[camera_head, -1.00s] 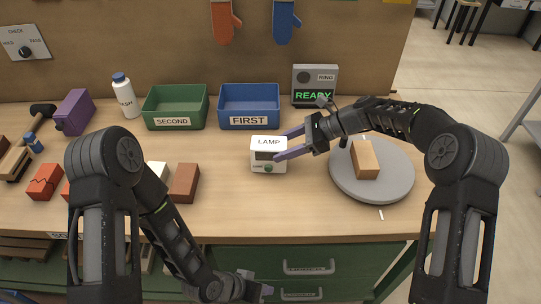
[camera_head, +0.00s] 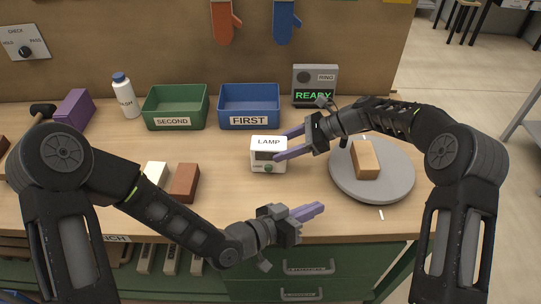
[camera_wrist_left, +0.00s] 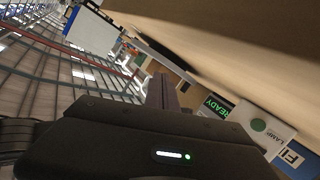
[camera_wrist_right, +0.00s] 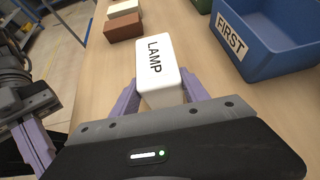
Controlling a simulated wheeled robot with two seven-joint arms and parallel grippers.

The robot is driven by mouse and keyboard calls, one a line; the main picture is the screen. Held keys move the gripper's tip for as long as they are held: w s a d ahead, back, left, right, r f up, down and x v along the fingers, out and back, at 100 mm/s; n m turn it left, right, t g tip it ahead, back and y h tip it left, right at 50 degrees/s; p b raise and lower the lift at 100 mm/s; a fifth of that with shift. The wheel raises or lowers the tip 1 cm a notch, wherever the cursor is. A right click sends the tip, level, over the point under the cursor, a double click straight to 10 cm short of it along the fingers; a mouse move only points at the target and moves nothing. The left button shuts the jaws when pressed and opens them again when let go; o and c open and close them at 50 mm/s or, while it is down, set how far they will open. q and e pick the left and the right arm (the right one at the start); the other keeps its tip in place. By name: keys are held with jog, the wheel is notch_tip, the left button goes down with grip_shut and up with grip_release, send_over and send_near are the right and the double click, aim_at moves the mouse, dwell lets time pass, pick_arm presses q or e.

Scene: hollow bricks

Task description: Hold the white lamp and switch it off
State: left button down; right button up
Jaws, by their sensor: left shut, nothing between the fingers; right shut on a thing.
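The white lamp (camera_head: 266,143), a small box labelled LAMP, stands on the table in the middle of the head view. A green round button (camera_head: 268,169) is low on its front, and the lamp also shows in the left wrist view (camera_wrist_left: 276,119). My right gripper (camera_head: 281,145) reaches in from the right and is shut on the lamp. In the right wrist view its fingers lie on both sides of the lamp (camera_wrist_right: 160,68). My left gripper (camera_head: 317,211) is shut and empty, near the table's front edge, apart from the lamp and to its lower right.
Behind the lamp are a blue FIRST bin (camera_head: 249,108), a green SECOND bin (camera_head: 175,107) and a grey READY box (camera_head: 315,86). A round grey plate (camera_head: 395,190) with a tan brick (camera_head: 365,160) stands to the right. A brown brick (camera_head: 185,183) lies left.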

aim_at(264, 189)
pick_arm(q)
jog(key=a+f+n, duration=0.1)
jog(key=a, duration=0.3)
jog(key=w+a+f+n+t+y, duration=0.1)
jog(key=a, duration=0.3)
jog(key=w+a+f+n+t+y, duration=0.1)
jog(key=a, duration=0.3)
jog(key=shift+w, duration=0.2)
jog(key=shift+w, duration=0.1)
jog(key=shift+w+d, duration=0.2)
jog(key=shift+w, duration=4.1)
jog(key=shift+w, duration=0.1)
jog(key=shift+w, duration=0.3)
jog(key=shift+w, duration=0.3)
jog(key=shift+s, duration=0.75)
